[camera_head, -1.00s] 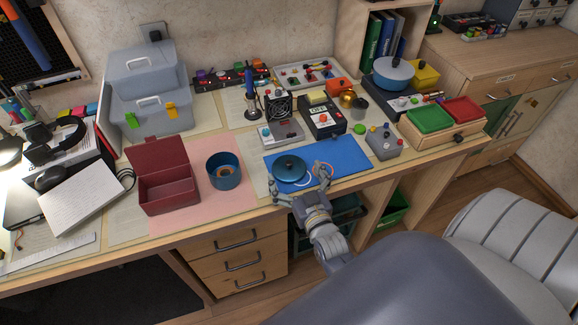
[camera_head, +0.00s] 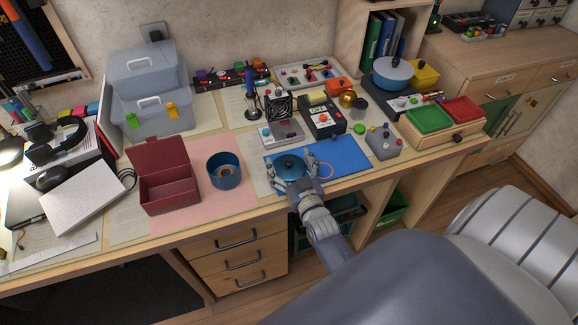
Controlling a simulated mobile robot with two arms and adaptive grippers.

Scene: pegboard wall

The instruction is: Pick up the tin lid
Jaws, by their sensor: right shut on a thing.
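The tin lid (camera_head: 290,166) is a round dark teal disc with a small dark knob. It is at the left part of the blue mat (camera_head: 345,158) on the bench. My right gripper (camera_head: 290,170) is around it, with one finger at each side, shut on the lid. I cannot tell whether the lid is clear of the mat. The open blue tin (camera_head: 224,172) stands to the left on a pink sheet. My left gripper is not in view.
An open dark red box (camera_head: 168,190) stands left of the tin. Several devices, including a dark meter (camera_head: 323,120), stand behind the mat. The right part of the mat is free.

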